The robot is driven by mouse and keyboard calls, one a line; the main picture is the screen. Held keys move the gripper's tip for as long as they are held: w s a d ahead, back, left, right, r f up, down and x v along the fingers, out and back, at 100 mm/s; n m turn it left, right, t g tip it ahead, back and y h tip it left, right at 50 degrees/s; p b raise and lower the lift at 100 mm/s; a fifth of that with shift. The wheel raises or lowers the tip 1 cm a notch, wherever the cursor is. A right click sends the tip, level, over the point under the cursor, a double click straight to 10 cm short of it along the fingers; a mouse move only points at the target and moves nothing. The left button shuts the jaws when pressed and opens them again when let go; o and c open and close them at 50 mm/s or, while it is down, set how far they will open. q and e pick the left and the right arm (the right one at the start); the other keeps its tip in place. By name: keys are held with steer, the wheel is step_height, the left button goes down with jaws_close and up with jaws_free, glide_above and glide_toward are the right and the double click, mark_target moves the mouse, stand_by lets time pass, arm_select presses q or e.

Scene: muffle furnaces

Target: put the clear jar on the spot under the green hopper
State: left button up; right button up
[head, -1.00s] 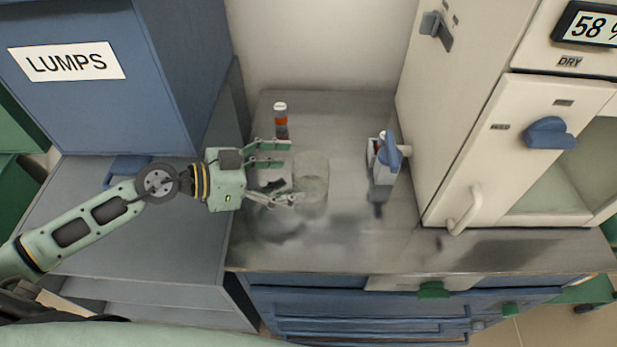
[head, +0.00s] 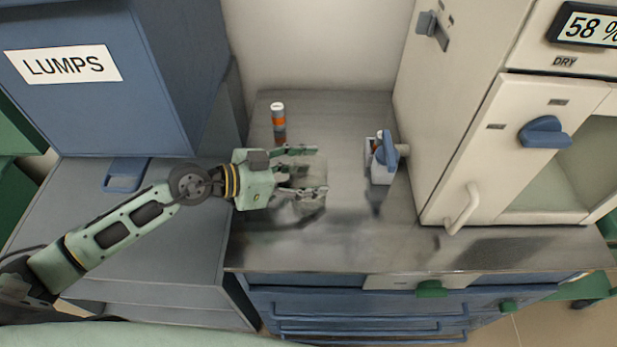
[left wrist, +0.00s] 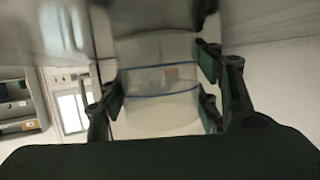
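The clear jar (head: 310,172) is a see-through cylinder, faint against the steel bench top. My left gripper (head: 308,170) reaches in from the left with its fingers on both sides of the jar. In the left wrist view the jar (left wrist: 158,78) with thin blue lines stands between the finger pads (left wrist: 160,90), which appear to touch its sides. The gripper looks shut on it. I cannot tell whether the jar rests on the bench or is slightly raised. No green hopper or spot under one shows. My right gripper is not in view.
A small bottle with an orange band (head: 278,122) stands behind my gripper. A white and blue holder (head: 383,165) stands to the right. The cream furnace cabinet (head: 470,130) bounds the bench on the right, the blue LUMPS bin (head: 95,110) on the left.

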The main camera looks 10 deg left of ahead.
arm_select(q)
steer(key=c, duration=0.6)
steer(key=shift+c, duration=0.2)
